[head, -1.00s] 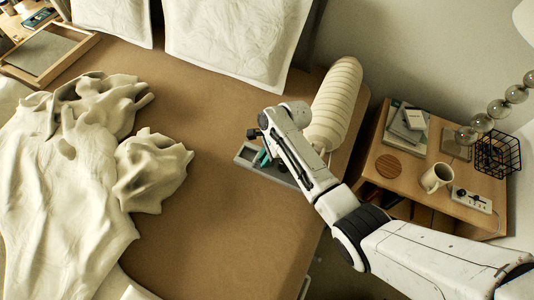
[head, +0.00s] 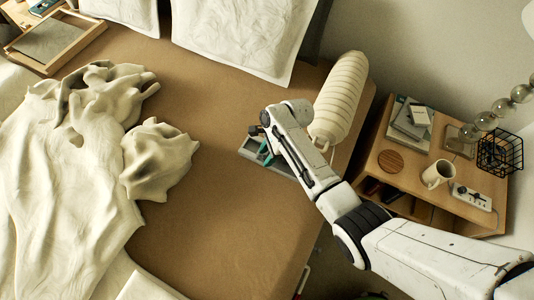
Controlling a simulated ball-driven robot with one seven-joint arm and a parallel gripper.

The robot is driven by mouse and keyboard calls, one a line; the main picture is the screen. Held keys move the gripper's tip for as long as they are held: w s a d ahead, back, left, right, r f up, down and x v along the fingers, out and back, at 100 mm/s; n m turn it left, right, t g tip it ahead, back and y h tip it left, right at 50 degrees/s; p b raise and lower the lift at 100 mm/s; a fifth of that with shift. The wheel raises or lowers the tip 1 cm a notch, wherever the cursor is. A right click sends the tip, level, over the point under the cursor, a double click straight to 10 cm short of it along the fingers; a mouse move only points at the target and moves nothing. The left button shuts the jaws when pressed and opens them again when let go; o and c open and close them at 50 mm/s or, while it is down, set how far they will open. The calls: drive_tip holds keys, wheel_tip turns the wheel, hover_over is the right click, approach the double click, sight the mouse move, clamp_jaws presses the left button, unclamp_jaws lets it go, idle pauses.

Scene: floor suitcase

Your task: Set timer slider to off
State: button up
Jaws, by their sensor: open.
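A white control box (head: 472,197) with dark marks on its top lies at the front right of the wooden nightstand. It looks like the timer, but the slider's position is too small to read. My gripper (head: 257,138) is over the bed, above a small grey tray (head: 251,149) with something teal in it. It is open and well to the left of the control box. My forearm hides part of the tray.
A cream mug (head: 437,174) stands beside the box. Books (head: 409,122), a round wooden coaster (head: 390,161), a black wire basket (head: 499,152) and a glass-ball lamp (head: 503,108) crowd the nightstand.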

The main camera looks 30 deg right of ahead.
drive_tip(key=p+v, duration=0.1)
drive_tip(key=v, duration=0.9)
drive_tip(key=shift+r, duration=0.3)
drive_tip(key=shift+s, duration=0.1)
drive_tip(key=s+d+r+n+h, duration=0.1)
drive_tip(key=s+d+n+h, duration=0.1)
drive_tip(key=s+n, duration=0.7)
drive_tip(key=s+d+r+n+h, duration=0.2)
drive_tip(key=s+n, duration=0.8)
drive_tip(key=s, duration=0.8)
drive_tip(key=shift+s+d+r+h, duration=0.25)
drive_tip(key=shift+d+r+h, duration=0.05)
drive_tip(key=shift+d+h, duration=0.1)
idle(1.2)
